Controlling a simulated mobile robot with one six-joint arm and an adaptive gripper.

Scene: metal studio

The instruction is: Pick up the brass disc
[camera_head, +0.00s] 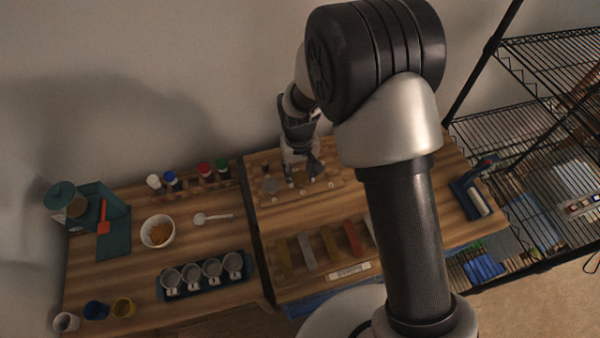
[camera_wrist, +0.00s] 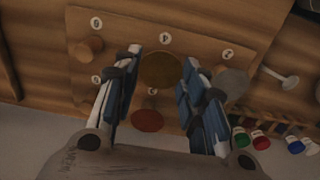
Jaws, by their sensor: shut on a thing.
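The brass disc (camera_wrist: 160,71) is a dull, dark golden round in the wrist view. It sits between the two fingertips of my gripper (camera_wrist: 161,62), which is shut on it. I cannot tell whether it touches the board below or is clear of it. The wooden board (camera_wrist: 200,38) has small white round labels. In the head view my gripper (camera_head: 303,172) is low over the board at the back of the right-hand bench. The brass disc cannot be made out there.
A reddish disc (camera_wrist: 147,120), a grey disc (camera_wrist: 233,82) and a wooden knob (camera_wrist: 90,46) are near the fingers. Bottles with coloured caps (camera_wrist: 262,141) stand beyond the board's right side. Coloured bars (camera_head: 330,243) lie nearer on the bench. A wire rack (camera_head: 540,130) stands at right.

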